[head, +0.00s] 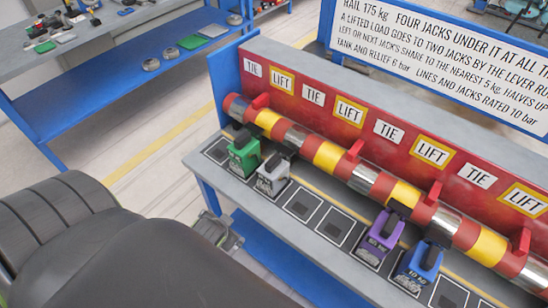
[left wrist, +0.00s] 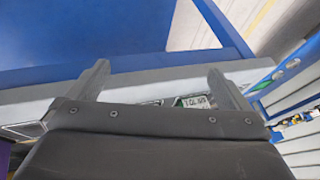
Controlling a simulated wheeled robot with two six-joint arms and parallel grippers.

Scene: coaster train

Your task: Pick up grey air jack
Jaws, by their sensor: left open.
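The grey air jack (head: 272,175) stands upright on the grey bench (head: 325,252), under the red, yellow and silver rail (head: 327,157). It is between a green jack (head: 244,155) and empty dark square pads. My left gripper (left wrist: 158,75) is open, its two fingers apart with nothing held between them. My right gripper is not in view.
A purple jack (head: 384,231) and a blue jack (head: 417,267) stand farther right under the rail. A red backboard (head: 330,92) with TIE and LIFT labels rises behind it. A blue-framed table (head: 90,62) with small items stands upper left. Floor lies between.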

